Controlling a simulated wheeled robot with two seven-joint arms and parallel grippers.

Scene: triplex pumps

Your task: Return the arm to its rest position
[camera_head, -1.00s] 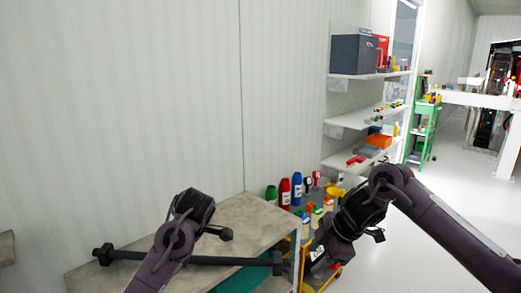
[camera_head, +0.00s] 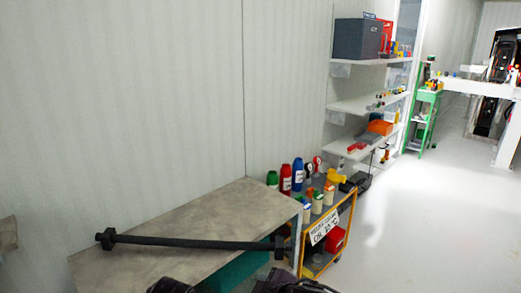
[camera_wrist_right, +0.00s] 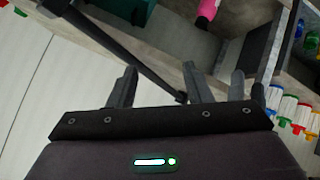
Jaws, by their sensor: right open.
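My right gripper (camera_wrist_right: 160,78) is open in the right wrist view, its grey fingers spread with nothing between them. A long black bar with thick ends (camera_head: 195,243) lies across the grey bench (camera_head: 170,222) in the head view. The bar also crosses the right wrist view diagonally (camera_wrist_right: 125,57), beyond the fingers and apart from them as far as I can tell. In the head view only dark parts of my arms show at the bottom edge. My left gripper is not visible.
A yellow trolley (camera_head: 342,222) with several bottles stands against the bench's right end. Behind it are white wall shelves (camera_head: 358,105) with a grey box (camera_head: 357,39). A green stand (camera_head: 427,115) is farther back. The floor at right (camera_head: 430,225) is clear.

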